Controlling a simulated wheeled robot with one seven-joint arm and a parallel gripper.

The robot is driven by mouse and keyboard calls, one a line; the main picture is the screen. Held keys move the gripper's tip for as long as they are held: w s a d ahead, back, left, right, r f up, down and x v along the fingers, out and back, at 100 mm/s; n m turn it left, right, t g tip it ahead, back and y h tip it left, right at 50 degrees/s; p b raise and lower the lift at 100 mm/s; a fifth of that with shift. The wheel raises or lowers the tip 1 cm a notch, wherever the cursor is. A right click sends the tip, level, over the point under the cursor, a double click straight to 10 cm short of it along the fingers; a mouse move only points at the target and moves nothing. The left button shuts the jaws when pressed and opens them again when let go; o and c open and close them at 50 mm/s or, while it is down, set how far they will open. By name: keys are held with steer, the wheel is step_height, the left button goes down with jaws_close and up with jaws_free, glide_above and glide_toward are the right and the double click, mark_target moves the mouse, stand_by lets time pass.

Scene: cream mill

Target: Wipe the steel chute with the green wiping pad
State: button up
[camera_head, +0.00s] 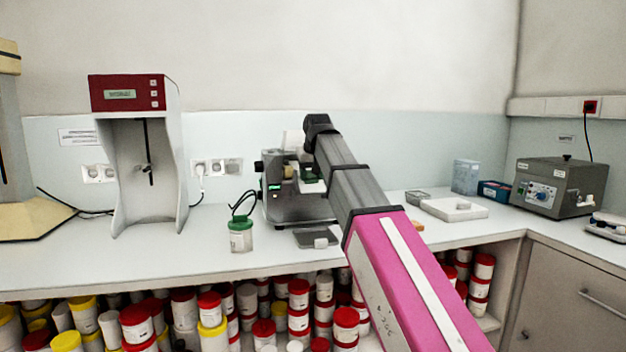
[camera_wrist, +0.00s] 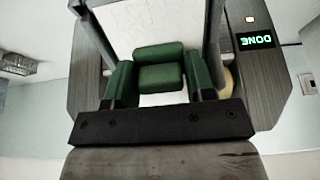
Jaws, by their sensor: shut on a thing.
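The green wiping pad (camera_wrist: 160,78) is in the wrist view, between the two green-faced fingers of my gripper (camera_wrist: 160,88). My gripper is shut on the pad. A pale, bright surface between two grey side rails, apparently the steel chute (camera_wrist: 150,28), lies behind and around the pad. I cannot tell whether the pad touches it. In the head view my gripper (camera_head: 312,173) is at the grey mill (camera_head: 296,210), and my arm hides the mill's right side. The mill's lit display (camera_wrist: 256,41) reads DONE, upside down in the wrist view.
A green-lidded jar (camera_head: 240,237) stands left of the mill, and a flat grey item (camera_head: 316,238) lies in front of it. A white, red-topped machine (camera_head: 137,155) is further left. A white block (camera_head: 454,209) and a grey control box (camera_head: 558,187) are right. The left front counter is clear.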

mark_target(313, 189)
steer(key=shift+s+d+f, duration=0.3)
steer(key=shift+s+f, duration=0.2)
steer(key=shift+s, duration=0.35)
steer(key=shift+s+d+f, duration=0.25)
steer(key=shift+s+f, duration=0.25)
steer(key=shift+s, duration=0.35)
stand_by(0.6)
step_height(313, 189, up, 8)
steer(key=s, duration=0.1)
steer(key=shift+d, duration=0.2)
stand_by(0.7)
steer(key=shift+w+f, duration=0.1)
stand_by(0.3)
